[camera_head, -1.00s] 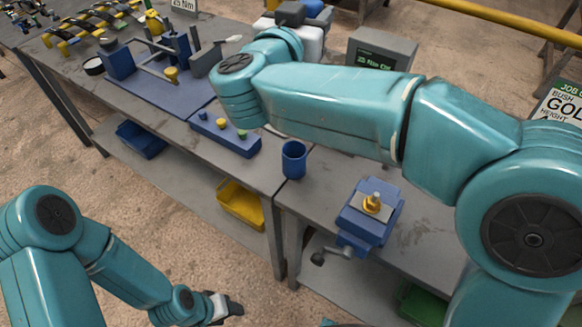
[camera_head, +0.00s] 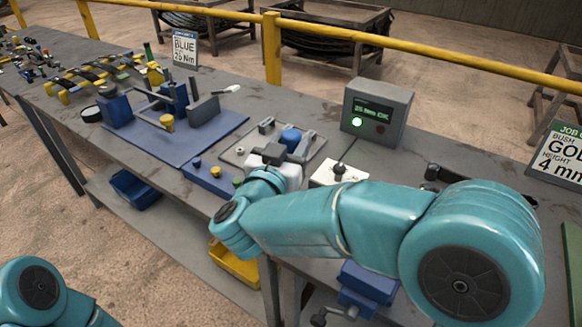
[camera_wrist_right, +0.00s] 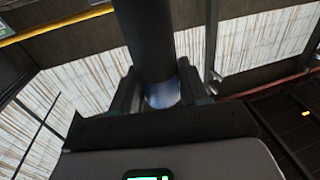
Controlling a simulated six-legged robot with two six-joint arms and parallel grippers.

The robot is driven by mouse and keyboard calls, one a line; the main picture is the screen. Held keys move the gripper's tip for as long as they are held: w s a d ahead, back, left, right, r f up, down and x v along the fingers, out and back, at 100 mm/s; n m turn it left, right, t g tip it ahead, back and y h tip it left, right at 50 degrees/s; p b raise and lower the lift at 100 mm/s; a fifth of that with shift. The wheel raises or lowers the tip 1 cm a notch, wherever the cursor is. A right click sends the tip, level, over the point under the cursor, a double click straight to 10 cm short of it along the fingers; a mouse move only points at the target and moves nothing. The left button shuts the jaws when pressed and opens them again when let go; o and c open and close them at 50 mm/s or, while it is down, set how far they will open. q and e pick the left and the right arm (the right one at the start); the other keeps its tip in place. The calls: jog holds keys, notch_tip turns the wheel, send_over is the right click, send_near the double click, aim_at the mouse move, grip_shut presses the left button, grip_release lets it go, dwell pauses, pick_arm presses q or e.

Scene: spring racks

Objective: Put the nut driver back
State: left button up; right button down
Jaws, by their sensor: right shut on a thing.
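My right gripper (camera_head: 287,150) is over the bench top, in front of the grey tester. It is shut on a blue, round-ended thing (camera_head: 290,138), which I take to be the nut driver. In the right wrist view, a dark cylinder (camera_wrist_right: 145,40) with a pale blue part stands between the fingers of the right gripper (camera_wrist_right: 160,95). Its far end runs out of the picture. My left gripper is out of view.
The grey tester (camera_head: 376,110) with a lit green lamp stands behind. A white plate (camera_head: 325,175) with a black knob lies to the right. A blue fixture board (camera_head: 165,145) and a blue block (camera_head: 205,178) are to the left. My arm covers the bench's front edge.

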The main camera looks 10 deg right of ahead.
notch_tip(320, 180, down, 5)
jog(key=shift+w+f, duration=0.1)
jog(key=shift+f+b, duration=0.1)
jog(key=shift+b, duration=0.3)
jog(key=c, duration=0.6)
grip_release()
jog(key=shift+f, duration=0.1)
jog(key=shift+o, duration=0.2)
jog(key=shift+s+a+r, duration=0.15)
jog(key=shift+s+r, duration=0.05)
jog(key=v, duration=1.1)
jog(key=shift+s+a, duration=0.2)
jog(key=shift+s, duration=0.15)
